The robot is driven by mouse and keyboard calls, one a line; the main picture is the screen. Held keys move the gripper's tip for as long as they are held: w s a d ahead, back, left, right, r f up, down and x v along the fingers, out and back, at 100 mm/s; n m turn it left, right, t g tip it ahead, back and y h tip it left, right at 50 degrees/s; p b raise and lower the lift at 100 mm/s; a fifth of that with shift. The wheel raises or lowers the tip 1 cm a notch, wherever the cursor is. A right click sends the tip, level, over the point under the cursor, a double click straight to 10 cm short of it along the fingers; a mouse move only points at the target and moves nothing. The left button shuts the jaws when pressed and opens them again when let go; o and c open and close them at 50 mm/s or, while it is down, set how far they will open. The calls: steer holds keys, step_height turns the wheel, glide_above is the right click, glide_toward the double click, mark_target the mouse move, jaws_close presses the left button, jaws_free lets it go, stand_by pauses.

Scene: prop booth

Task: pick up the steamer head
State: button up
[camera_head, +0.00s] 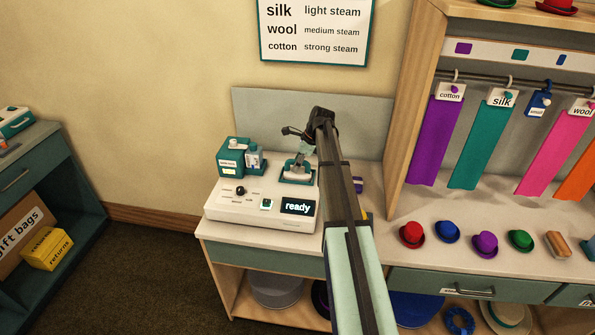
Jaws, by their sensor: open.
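The base has a dark knob and a screen reading "ready". My gripper (298,138) is open, just above and behind the steamer head in the picture. One dark finger sticks out to the left; the other is mostly hidden by my arm. No grip on the head shows, and the exact gap between them is hard to tell. My arm covers the area right of the base.
A teal box with small bottles (235,157) stands left of the cradle. A grey panel (262,110) rises behind. A purple item (358,185) peeks out right of my arm. Several small hats, including a red hat (411,235), line the counter below hanging cloth strips.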

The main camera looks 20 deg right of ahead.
jaws_close()
steer(key=shift+r, duration=0.15)
